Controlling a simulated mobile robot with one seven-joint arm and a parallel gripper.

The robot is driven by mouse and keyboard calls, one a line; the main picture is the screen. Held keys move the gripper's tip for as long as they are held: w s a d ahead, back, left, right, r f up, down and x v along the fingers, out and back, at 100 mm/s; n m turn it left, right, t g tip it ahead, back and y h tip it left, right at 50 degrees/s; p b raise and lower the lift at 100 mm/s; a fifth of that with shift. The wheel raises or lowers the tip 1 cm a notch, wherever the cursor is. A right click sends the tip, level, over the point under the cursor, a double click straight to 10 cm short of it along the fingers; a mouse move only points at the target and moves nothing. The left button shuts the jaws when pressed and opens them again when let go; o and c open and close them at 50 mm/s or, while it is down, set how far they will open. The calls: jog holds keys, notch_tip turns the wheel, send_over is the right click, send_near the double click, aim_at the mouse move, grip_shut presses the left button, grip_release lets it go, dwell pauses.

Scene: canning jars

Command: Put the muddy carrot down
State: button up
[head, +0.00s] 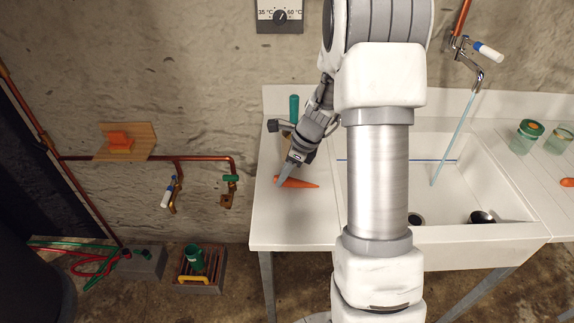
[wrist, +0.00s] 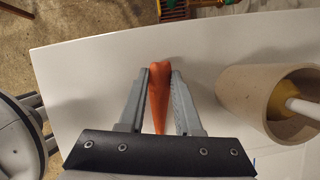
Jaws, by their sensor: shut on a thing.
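The orange carrot (head: 301,183) is at the white counter (head: 268,225) left of the sink. It lies between the two fingers of my gripper (head: 284,172), which is shut on it. In the wrist view the carrot (wrist: 158,88) points its narrow end back toward the gripper's palm, and the fingers (wrist: 160,78) flank it over the white surface. It is at or just above the counter; I cannot tell if it touches. I see no clear mud on it.
A beige cup (wrist: 236,98) holding a yellow and white handled tool stands right of the gripper in the wrist view. The sink (head: 470,185) has water running from a tap (head: 481,75). Jars (head: 524,138) stand at right. The counter's front left is clear.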

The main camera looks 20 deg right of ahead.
jog(key=shift+f, duration=0.1)
jog(key=shift+f, duration=0.15)
jog(key=o, duration=1)
jog(key=shift+c, duration=0.2)
jog(key=shift+f+b, duration=0.1)
jog(key=shift+b, duration=0.3)
